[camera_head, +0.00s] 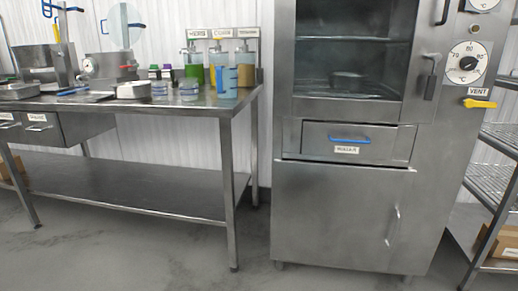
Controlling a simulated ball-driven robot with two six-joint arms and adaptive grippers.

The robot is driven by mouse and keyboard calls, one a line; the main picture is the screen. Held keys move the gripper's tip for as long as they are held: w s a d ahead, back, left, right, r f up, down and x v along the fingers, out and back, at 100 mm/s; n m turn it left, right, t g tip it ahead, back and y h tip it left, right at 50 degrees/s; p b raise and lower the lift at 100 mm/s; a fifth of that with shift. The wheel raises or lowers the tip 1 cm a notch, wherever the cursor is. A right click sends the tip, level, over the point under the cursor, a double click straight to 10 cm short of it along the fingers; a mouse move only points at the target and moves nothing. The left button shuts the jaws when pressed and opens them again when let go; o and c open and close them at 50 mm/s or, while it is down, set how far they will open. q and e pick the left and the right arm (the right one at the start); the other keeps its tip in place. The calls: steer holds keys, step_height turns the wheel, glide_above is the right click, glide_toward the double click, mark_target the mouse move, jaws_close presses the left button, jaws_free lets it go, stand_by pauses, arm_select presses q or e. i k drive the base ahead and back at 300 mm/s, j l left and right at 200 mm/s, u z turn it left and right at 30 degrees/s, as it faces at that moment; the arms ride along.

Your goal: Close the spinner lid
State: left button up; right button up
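On the steel table (180,104) at the left, a squat steel appliance (108,66) with a small round dial on its front stands towards the back. A pale, see-through round disc (124,26) shows upright above it. It looks like a raised lid, but I cannot tell for sure whether it is the spinner lid or how it is attached. A larger steel container (42,64) stands at the far left. Neither of my grippers shows in this view.
A tall steel oven cabinet (345,210) stands at the right, with a wire shelf (495,180) beyond. Floor in front is clear.

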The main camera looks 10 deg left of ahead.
mark_target(124, 21)
steer(key=i+j, duration=0.15)
steer(key=j, duration=0.35)
steer(key=i+j, duration=0.15)
steer(key=j, duration=0.3)
steer(key=i+j, duration=0.15)
steer(key=j, duration=0.35)
steer(key=i+j, duration=0.15)
steer(key=j, duration=0.3)
steer(key=i+j, duration=0.1)
steer(key=j, duration=0.4)
steer(key=i+j, duration=0.15)
steer(key=j, duration=0.3)
steer(key=i+j, duration=0.15)
steer(key=j, duration=0.35)
steer(key=i+j, duration=0.15)
steer(key=j, duration=0.3)
